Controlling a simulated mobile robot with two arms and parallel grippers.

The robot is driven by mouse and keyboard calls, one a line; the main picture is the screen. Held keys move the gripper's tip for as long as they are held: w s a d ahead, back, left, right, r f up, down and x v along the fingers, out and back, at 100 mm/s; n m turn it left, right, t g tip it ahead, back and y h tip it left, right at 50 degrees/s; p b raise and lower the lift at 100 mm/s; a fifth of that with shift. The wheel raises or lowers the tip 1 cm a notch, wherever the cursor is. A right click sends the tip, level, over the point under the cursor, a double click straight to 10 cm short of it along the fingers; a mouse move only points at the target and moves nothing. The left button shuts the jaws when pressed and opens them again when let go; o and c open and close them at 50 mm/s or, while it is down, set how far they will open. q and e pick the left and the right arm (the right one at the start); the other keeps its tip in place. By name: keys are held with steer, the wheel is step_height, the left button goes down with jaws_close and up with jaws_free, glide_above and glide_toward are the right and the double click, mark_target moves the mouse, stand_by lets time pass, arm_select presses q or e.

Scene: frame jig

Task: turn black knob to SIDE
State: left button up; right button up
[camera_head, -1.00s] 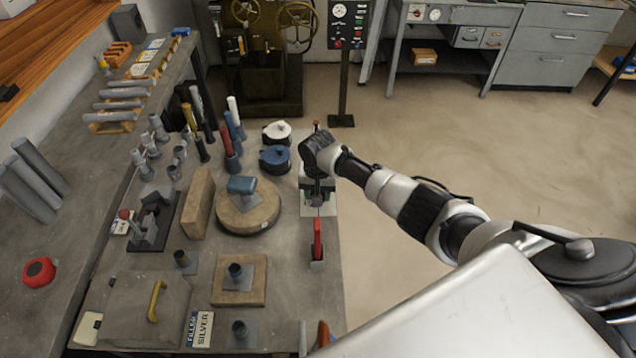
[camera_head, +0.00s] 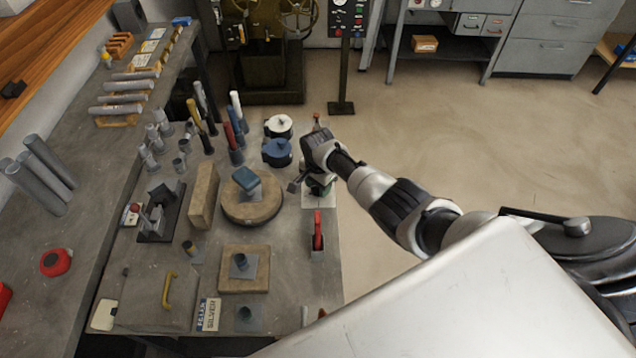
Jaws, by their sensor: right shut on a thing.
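My right gripper (camera_head: 306,179) reaches in from the right over a small fixture on a pale base plate (camera_head: 322,201) near the bench's right edge. It is shut at the fixture's top, where the black knob sits. The gripper and wrist hide most of the knob, so its pointing direction and any SIDE mark cannot be read. A short grey part (camera_head: 293,187) sticks out to the left beside the fingers. A bit of green shows below the gripper. My left gripper is not in view.
A blue lidded pot (camera_head: 277,152) and a white lidded pot (camera_head: 279,126) stand behind left. A round wooden block (camera_head: 253,213) lies to the left. The floor at right is clear.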

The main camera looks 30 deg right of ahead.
steer(key=shift+w+d+r, duration=0.1)
stand_by(0.3)
steer(key=o, duration=0.9)
steer(key=shift+r, duration=0.4)
step_height(320, 180, up, 10)
steer(key=shift+f, duration=0.1)
